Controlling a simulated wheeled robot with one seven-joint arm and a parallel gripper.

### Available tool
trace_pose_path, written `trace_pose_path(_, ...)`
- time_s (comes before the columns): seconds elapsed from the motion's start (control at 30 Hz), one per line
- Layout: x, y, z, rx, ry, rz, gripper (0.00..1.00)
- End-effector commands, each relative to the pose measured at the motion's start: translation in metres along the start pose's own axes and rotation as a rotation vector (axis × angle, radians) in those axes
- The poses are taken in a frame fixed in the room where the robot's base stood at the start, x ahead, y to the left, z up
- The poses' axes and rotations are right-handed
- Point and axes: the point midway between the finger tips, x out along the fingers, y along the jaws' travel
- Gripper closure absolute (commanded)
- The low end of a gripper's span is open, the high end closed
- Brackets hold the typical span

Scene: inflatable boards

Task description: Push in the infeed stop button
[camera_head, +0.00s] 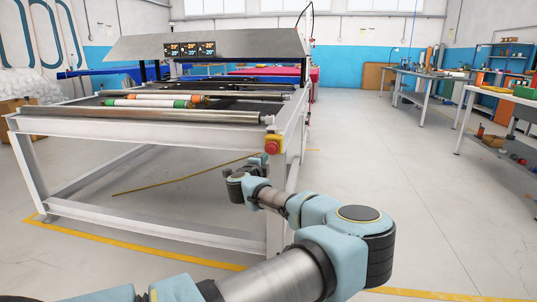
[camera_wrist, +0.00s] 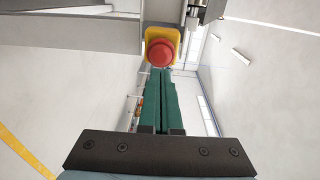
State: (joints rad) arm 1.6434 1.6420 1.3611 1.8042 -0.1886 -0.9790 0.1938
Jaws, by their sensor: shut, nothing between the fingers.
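The infeed stop button (camera_head: 272,147) is a red round button on a yellow housing, fixed to the front right corner of the white machine frame. In the wrist view the red button (camera_wrist: 160,53) sits at the top centre, just beyond the fingertips. My gripper (camera_wrist: 161,72) has its green fingers shut with nothing between them. The fingertips overlap the lower edge of the button in that view; I cannot tell whether they touch it. In the head view my gripper (camera_head: 262,161) is just below the button, at the end of my raised arm.
The white machine frame (camera_head: 150,130) with rollers fills the left side. A grey hood with display screens (camera_head: 190,49) stands over it. Workbenches (camera_head: 432,75) line the right side. The floor (camera_head: 390,180) right of the machine is clear, with yellow lines near the front.

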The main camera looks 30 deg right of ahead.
Motion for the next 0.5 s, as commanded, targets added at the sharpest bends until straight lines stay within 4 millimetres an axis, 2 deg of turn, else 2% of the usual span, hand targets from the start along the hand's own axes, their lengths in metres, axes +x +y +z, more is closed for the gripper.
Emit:
trace_pose_path(0.03, 0.011, 0.0, 0.0, 0.001, 0.002, 0.0, 1.0)
trace_pose_path(0.2, 0.04, 0.0, 0.0, 0.001, 0.001, 0.0, 1.0)
trace_pose_path(0.33, 0.055, 0.0, 0.0, 0.0, 0.001, 0.0, 1.0)
trace_pose_path(0.5, 0.063, 0.0, 0.0, 0.0, 0.0, 0.0, 1.0)
